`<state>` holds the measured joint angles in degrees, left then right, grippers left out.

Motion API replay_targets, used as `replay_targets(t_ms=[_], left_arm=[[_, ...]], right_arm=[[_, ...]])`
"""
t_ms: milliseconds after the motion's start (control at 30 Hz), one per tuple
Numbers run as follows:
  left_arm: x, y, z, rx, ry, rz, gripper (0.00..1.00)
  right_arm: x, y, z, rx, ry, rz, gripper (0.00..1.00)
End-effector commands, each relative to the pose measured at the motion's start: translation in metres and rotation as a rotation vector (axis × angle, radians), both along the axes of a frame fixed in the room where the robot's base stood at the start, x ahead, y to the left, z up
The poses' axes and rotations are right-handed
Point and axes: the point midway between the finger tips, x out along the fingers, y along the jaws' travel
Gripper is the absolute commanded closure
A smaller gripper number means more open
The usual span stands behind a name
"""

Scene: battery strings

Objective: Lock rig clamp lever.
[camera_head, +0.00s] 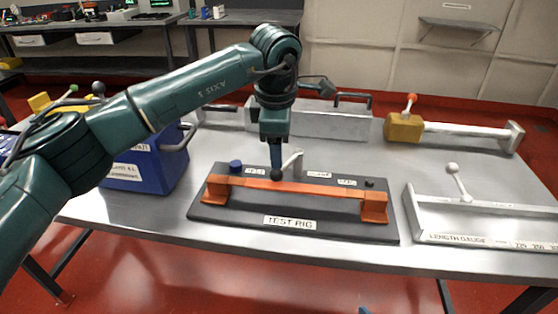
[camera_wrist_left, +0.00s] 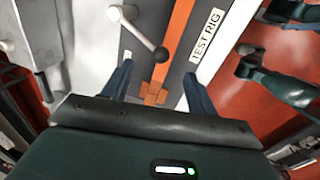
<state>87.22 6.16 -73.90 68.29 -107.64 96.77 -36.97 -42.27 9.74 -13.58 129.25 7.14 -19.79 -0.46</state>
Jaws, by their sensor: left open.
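The test rig is a dark base (camera_head: 240,212) with an orange bar (camera_head: 320,189) along it, standing on the steel table. The clamp lever (camera_head: 292,162) is a light grey arm with a dark ball at its end. It also shows in the left wrist view (camera_wrist_left: 139,33), reaching over towards the orange bar. My left gripper (camera_head: 276,172) points down at the rig, by the lever's ball. In the left wrist view its blue fingers are open (camera_wrist_left: 158,76), with the ball just ahead, between their lines. Contact cannot be told. Of my right gripper only a blue tip (camera_head: 365,310) shows.
A blue case (camera_head: 150,170) stands left of the rig. A length gauge (camera_head: 480,225) with a white-knobbed lever lies to the right. Behind are a grey box (camera_head: 335,122) and a yellow block (camera_head: 404,128) with a red knob. Table between rig and gauge is clear.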

Motion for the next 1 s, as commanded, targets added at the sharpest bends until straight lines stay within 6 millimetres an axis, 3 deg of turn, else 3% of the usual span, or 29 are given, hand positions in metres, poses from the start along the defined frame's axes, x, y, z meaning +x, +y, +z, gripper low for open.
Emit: replay_targets(t_ms=[100,300,767,867,1000], left_arm=[[-0.004,0.001,0.025,0.0,-0.003,0.001,0.42],[-0.009,0.002,0.05,0.0,-0.002,0.002,0.42],[-0.01,0.002,0.058,0.0,0.0,0.003,0.42],[-0.01,0.002,0.076,0.0,-0.001,0.003,0.42],[-0.01,0.002,0.116,0.0,-0.001,0.003,0.42]], right_arm=[[0.0,0.0,0.0,0.0,-0.001,0.0,0.29],[0.0,0.0,0.001,0.0,-0.002,-0.001,0.29],[0.0,-0.001,0.004,-0.002,0.0,-0.001,0.29],[0.0,-0.001,0.017,-0.012,0.006,0.0,0.29],[0.002,-0.001,0.032,-0.067,0.041,0.02,0.29]])
